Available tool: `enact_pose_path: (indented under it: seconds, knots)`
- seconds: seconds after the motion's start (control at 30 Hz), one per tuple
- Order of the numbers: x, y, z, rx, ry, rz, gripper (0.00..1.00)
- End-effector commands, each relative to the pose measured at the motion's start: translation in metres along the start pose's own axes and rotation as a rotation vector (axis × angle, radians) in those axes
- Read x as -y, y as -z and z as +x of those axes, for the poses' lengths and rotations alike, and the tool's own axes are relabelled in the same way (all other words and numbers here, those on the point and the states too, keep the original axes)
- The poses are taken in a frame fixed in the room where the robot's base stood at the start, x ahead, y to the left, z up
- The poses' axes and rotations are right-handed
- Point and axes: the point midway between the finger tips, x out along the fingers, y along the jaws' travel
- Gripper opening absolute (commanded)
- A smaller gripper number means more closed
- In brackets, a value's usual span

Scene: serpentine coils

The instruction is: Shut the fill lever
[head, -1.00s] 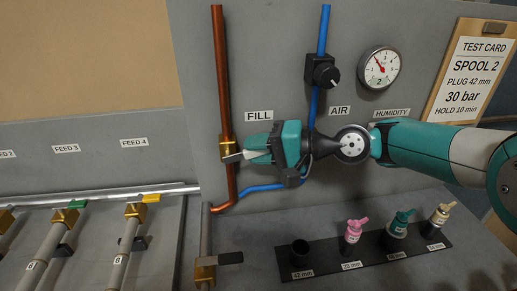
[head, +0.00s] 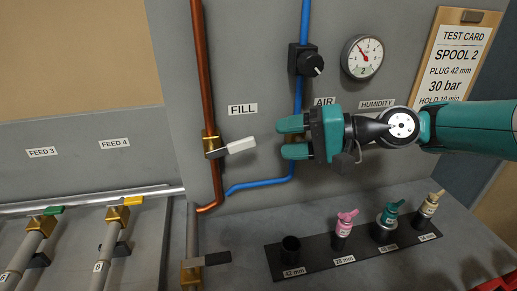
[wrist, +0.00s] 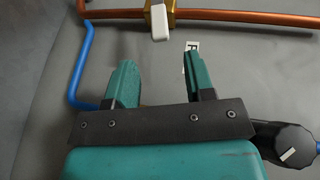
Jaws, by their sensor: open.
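The fill lever (head: 240,145) has a white handle and sits on a brass valve (head: 211,144) on the copper pipe (head: 205,90), below the FILL label (head: 242,109). It points right and slightly up, crosswise to the vertical pipe. My gripper (head: 291,138) is open and empty, to the right of the handle's tip, with a gap between them. In the wrist view the white handle (wrist: 159,22) lies beyond the fingertips, about midway between the two open fingers (wrist: 157,62). Nothing hides the handle.
A blue pipe (head: 262,185) with a black knob valve (head: 306,63) runs behind my gripper. A gauge (head: 362,57) is at upper right. Below, a black strip (head: 312,267) holds several plugs and a cup. Another valve with a dark handle (head: 217,258) stands at lower middle.

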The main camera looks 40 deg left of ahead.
Motion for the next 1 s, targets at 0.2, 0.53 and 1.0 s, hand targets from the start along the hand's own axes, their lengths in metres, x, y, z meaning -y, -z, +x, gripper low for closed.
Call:
enact_pose_path:
  seconds: [0.2, 0.53, 1.0]
  knots:
    - [-0.002, 0.000, -0.051, -0.003, 0.000, -0.001, 0.49]
    - [0.000, 0.000, -0.079, 0.001, 0.000, -0.001, 0.49]
    - [0.011, -0.009, -0.097, -0.046, -0.102, -0.054, 0.00]
